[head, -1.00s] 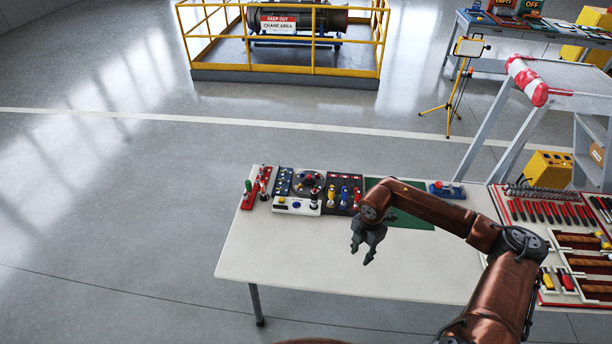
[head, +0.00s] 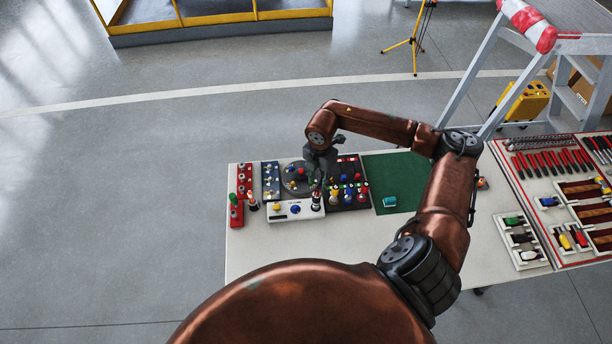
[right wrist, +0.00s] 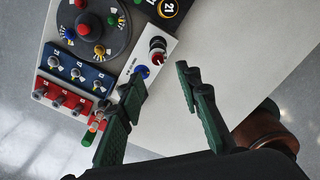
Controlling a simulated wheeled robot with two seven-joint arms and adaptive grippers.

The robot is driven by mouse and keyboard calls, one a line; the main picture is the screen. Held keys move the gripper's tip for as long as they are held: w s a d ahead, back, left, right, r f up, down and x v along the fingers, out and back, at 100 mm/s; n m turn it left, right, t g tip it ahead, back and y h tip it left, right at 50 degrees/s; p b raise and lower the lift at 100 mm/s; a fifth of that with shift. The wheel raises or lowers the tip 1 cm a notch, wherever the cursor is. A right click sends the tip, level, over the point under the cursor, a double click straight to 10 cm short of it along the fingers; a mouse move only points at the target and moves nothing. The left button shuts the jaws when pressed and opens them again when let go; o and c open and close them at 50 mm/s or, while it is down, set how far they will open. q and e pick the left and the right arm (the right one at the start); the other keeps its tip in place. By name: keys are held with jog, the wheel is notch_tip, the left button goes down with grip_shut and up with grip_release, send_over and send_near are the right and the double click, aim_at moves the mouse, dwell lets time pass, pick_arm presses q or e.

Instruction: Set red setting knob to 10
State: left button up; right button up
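The dial panel shows in the head view (head: 289,184), partly hidden by my right gripper. My right gripper (head: 322,180) is above the panels near the dial's right side. In the right wrist view its two dark green fingers (right wrist: 160,82) are apart with nothing between them. The red knob is beyond the fingertips, up and left. My left gripper is not in view.
Blue (right wrist: 77,66) and red (right wrist: 64,96) switch panels lie alongside. A dark panel with colored knobs (head: 348,192) and a green mat (head: 400,170) are to the right. The white table's front (head: 290,243) is clear.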

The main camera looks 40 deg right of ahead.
aim_at(317, 192)
jog(key=shift+w, duration=0.25)
jog(key=shift+w+a+f, duration=0.1)
jog(key=shift+f, duration=0.2)
jog(key=shift+f+p, duration=0.65)
jog(key=shift+f, duration=2.9)
jog(key=shift+c, duration=0.7)
grip_shut()
